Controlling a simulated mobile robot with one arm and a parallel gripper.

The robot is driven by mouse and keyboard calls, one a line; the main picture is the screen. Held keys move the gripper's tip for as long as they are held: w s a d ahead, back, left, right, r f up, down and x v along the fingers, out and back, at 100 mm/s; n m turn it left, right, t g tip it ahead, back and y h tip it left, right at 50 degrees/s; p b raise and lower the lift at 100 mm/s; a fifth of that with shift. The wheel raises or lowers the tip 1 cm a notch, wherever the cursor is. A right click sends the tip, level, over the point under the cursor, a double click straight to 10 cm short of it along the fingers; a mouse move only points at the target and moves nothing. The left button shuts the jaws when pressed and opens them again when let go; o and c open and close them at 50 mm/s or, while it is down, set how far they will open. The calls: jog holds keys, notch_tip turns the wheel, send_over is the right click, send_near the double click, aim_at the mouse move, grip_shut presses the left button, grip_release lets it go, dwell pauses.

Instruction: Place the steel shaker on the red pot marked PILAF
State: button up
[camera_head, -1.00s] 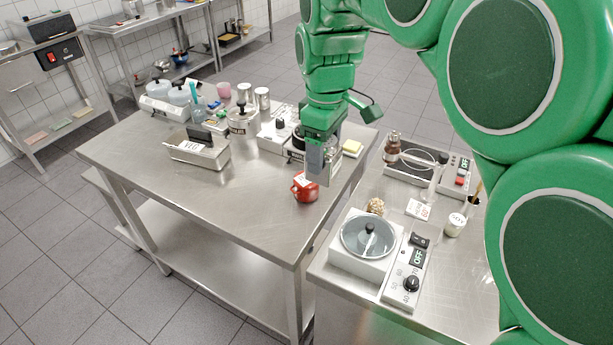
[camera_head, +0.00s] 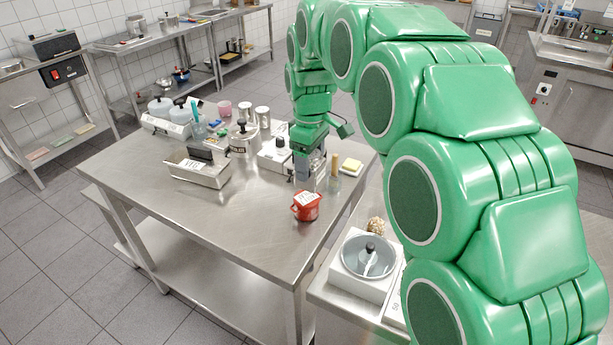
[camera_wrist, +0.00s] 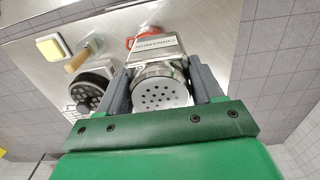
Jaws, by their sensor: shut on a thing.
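The steel shaker (camera_wrist: 160,90) has a perforated round top and a pale label on its side. In the wrist view it sits between the two fingers of my gripper (camera_wrist: 163,82), which is shut on it. In the head view my gripper (camera_head: 309,180) points down over the table, just behind the red pot, with the shaker hard to tell from the fingers. The red pot (camera_head: 306,210) stands on the steel table (camera_head: 240,225) near its right edge, with a white label on top too small to read. Its red rim (camera_wrist: 130,43) shows partly behind the shaker in the wrist view.
A yellow sponge on a white block (camera_head: 351,166) and a wooden-handled tool (camera_head: 334,183) are close right of my gripper. A labelled steel bin (camera_head: 200,170) and a lidded pot (camera_head: 242,138) stand left. The table's front left is clear.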

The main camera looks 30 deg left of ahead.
jog(key=shift+w+a+f, duration=0.4)
jog(key=shift+w+f, duration=0.05)
jog(key=shift+f, duration=0.3)
jog(key=shift+w+a+f, duration=0.45)
jog(key=shift+w+f, duration=0.05)
jog(key=shift+f, duration=0.3)
jog(key=shift+w+a+f, duration=0.4)
jog(key=shift+w+f, duration=0.05)
jog(key=shift+f, duration=1.7)
jog(key=o, duration=1.2)
jog(key=shift+f, duration=0.1)
jog(key=shift+c, duration=0.2)
notch_tip(320, 180, up, 12)
jog(key=shift+r, duration=0.1)
jog(key=shift+d, duration=0.1)
